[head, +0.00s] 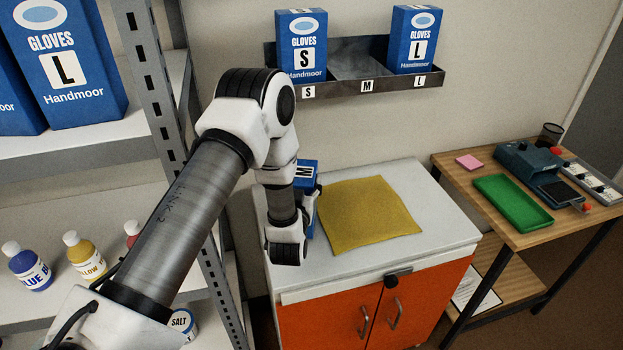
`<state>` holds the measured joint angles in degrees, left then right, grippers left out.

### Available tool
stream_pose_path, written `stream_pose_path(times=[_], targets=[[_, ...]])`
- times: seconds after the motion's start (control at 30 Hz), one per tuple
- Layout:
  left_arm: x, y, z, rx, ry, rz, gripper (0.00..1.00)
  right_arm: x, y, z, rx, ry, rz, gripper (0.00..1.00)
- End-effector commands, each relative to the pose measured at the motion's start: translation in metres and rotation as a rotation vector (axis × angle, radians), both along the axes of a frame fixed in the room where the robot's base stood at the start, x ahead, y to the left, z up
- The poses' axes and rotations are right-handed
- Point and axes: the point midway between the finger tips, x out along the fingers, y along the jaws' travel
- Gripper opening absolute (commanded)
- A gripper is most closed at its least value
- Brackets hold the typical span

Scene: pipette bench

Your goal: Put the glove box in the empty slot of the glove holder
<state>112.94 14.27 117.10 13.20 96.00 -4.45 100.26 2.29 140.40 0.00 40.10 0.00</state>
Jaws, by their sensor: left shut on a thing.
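A blue glove box marked M (307,168) is at the left side of the white cabinet top, partly hidden behind my left arm and gripper. My left gripper (311,200) is shut on this box; its fingers are mostly hidden. I cannot tell whether the box touches the cabinet top. The grey glove holder (399,83) is on the wall above the cabinet. A blue S box (302,45) stands in its left slot and a blue L box (414,40) in its right slot. The middle slot, labelled M (367,86), is empty. My right gripper is not in view.
A yellow cloth (367,213) lies on the white cabinet top (440,234). A metal shelf with glove boxes (75,62) and bottles (84,256) stands at left. A wooden table (463,186) with a green tray (511,204) stands at right. Wall space between holder and cabinet is clear.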

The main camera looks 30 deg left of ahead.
Motion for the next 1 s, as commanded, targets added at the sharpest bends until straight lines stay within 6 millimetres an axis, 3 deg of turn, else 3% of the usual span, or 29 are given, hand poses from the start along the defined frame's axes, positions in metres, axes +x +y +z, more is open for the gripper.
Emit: stream_pose_path(times=[0.03,0.2,0.23,0.3,0.73,1.0], targets=[[-0.004,0.0,-0.011,0.0,-0.001,0.001,0.0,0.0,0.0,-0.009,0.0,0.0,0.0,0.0],[-0.005,0.0,-0.008,0.001,-0.002,0.001,0.0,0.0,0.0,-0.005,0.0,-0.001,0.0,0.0],[-0.005,0.0,-0.009,0.0,0.0,0.001,0.65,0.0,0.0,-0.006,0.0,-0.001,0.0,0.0],[-0.005,0.0,-0.009,0.0,0.0,0.001,0.87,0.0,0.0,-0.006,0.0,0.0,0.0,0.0],[-0.013,-0.005,-0.011,0.0,0.0,0.0,0.87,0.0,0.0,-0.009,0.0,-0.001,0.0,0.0],[-0.069,-0.033,-0.014,0.002,0.003,-0.004,0.87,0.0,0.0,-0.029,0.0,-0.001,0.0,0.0]])
